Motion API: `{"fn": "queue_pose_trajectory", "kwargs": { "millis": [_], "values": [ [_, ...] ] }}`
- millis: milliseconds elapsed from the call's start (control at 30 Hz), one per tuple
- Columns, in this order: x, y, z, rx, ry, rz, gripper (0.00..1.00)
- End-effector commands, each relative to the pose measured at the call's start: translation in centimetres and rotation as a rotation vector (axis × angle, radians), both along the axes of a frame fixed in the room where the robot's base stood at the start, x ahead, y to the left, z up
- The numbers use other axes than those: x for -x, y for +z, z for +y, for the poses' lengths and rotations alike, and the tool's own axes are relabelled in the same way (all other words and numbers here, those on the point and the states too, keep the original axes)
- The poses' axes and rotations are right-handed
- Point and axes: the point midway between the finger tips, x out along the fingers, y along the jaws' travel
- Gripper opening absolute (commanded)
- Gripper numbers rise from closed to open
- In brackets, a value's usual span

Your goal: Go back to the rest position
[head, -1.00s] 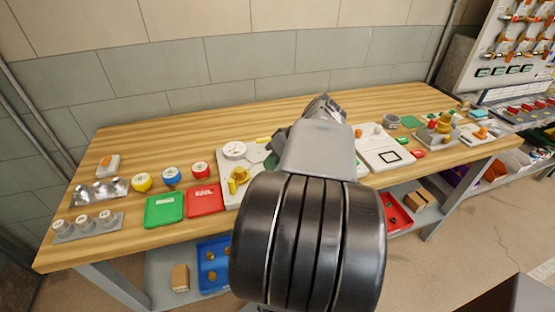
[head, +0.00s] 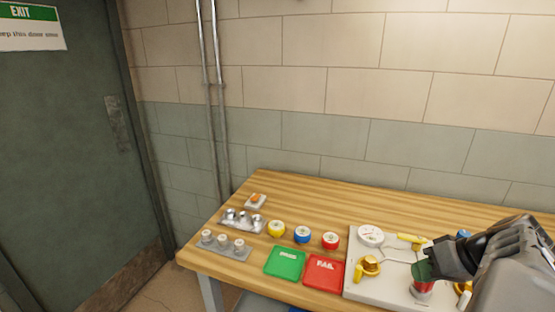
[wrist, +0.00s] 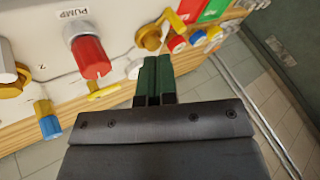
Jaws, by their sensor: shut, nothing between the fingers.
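My gripper (head: 422,270) is at the lower right of the head view, above the white valve panel (head: 395,287). Its green-tipped fingers are together and empty; the wrist view shows them side by side (wrist: 153,78). In the head view they overlap a red knob (head: 423,289). In the wrist view the red knob (wrist: 91,57), under the label PUMP, stands left of the fingertips and apart from them. A yellow valve handle (wrist: 150,38) is just beyond the tips. The panel's right part is hidden behind my arm in the head view.
On the wooden bench (head: 330,195), left of the panel, are a red FAIL tray (head: 323,270), a green tray (head: 285,263), red, blue and yellow rolls (head: 303,235), and metal holders (head: 243,220). A green door (head: 65,150) stands at far left. The bench's back strip is clear.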

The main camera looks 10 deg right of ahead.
Motion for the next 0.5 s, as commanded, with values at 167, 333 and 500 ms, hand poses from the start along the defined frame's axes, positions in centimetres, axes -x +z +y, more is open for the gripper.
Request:
{"fn": "queue_pose_trajectory", "kwargs": {
  "millis": [167, 333, 500],
  "values": [
    [0.3, -1.0, -1.0, -0.022, -0.17, 0.091, 0.0],
    [1.3, -3.4, -1.4, -0.005, -0.391, 0.245, 0.0],
    [0.7, -4.6, 1.2, 0.094, -0.486, 0.35, 0.0]
  ]
}}
